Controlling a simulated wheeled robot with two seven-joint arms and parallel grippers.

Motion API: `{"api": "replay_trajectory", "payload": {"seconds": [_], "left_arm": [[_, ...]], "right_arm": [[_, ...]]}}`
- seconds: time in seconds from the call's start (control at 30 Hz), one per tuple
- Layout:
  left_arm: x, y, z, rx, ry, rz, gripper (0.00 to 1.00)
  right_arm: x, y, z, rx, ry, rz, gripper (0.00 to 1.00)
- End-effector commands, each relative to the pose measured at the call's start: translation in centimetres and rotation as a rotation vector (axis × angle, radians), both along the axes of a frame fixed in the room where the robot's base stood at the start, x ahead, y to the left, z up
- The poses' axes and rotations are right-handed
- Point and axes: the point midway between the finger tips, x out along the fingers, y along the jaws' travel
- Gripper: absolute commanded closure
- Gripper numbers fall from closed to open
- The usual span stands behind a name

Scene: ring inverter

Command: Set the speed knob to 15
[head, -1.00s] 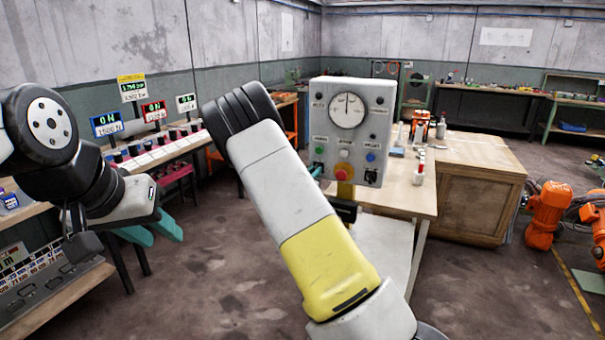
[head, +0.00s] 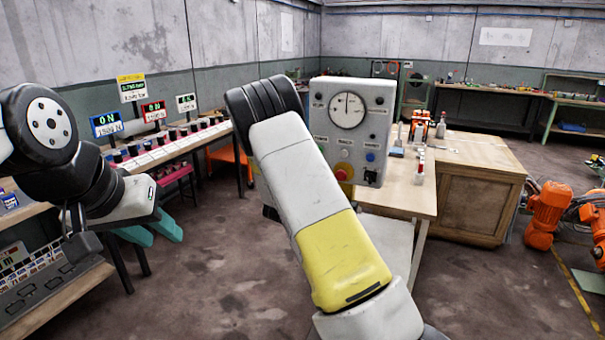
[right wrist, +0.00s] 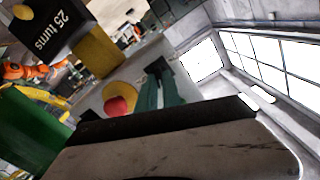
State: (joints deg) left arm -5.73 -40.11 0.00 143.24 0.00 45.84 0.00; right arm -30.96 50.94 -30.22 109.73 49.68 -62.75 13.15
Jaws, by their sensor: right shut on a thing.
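The grey control box (head: 377,120) stands near the middle of the head view, with a round white dial (head: 347,110) whose needle points about straight up. A red mushroom button (head: 343,171) on yellow shows at its lower part; it also shows in the right wrist view (right wrist: 118,106). My right arm covers the box's lower left. In the right wrist view my right gripper's dark green fingers (right wrist: 161,88) are at the panel beside the red button, shut on a dark part that seems to be the speed knob, mostly hidden. My left gripper (head: 150,232) is open and empty at far left.
A wooden bench (head: 405,195) stands behind the box. A shelf with displays (head: 107,124) is at left. Floor between is clear.

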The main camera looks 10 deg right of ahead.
Motion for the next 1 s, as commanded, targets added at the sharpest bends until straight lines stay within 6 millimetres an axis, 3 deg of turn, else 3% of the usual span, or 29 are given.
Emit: {"api": "replay_trajectory", "payload": {"seconds": [1.0], "left_arm": [[0.00,0.00,0.00,0.000,0.000,0.000,0.64]], "right_arm": [[-0.12,-0.18,-0.31,0.798,-0.538,-0.001,1.00]]}}
